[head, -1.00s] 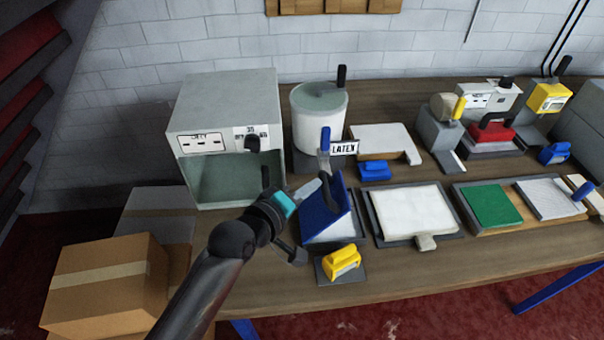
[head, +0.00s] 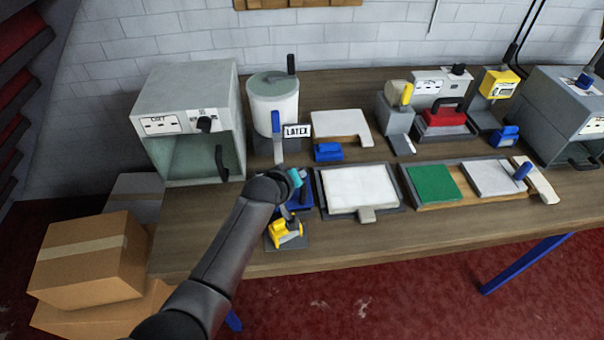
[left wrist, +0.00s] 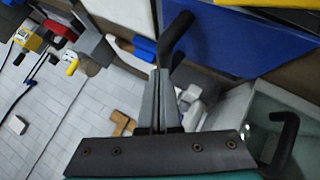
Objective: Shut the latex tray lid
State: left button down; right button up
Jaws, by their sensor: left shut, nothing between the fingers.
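The latex tray's blue lid (head: 303,201) is mostly hidden behind my left arm in the head view. It looks low and nearly flat over the tray, but I cannot tell whether it is fully shut. In the left wrist view the lid is a broad blue panel (left wrist: 255,42) at the top right, with a black handle (left wrist: 178,38) beside it. My left gripper (head: 297,180) is over the tray in the head view. In the left wrist view its grey fingers (left wrist: 160,78) are together and empty, close to the handle. My right gripper is not in view.
The LATEX pot (head: 272,105) stands behind the tray, and a grey oven-like box (head: 190,85) with an open front is at left. A yellow tool (head: 284,232) sits in front. A white sheet in a frame (head: 358,188) lies to the right. Cardboard boxes (head: 88,255) stand left.

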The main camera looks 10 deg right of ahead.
pick_arm(q)
jog(key=shift+d+f, duration=0.4)
jog(key=shift+f, duration=0.2)
jog(key=shift+d+f+b, duration=0.2)
jog(key=shift+f+b, duration=0.15)
jog(key=shift+b, duration=0.05)
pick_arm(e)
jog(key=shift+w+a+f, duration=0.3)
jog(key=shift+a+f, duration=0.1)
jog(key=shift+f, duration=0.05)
pick_arm(q)
jog(key=shift+s+f, duration=0.1)
jog(key=shift+s, duration=0.05)
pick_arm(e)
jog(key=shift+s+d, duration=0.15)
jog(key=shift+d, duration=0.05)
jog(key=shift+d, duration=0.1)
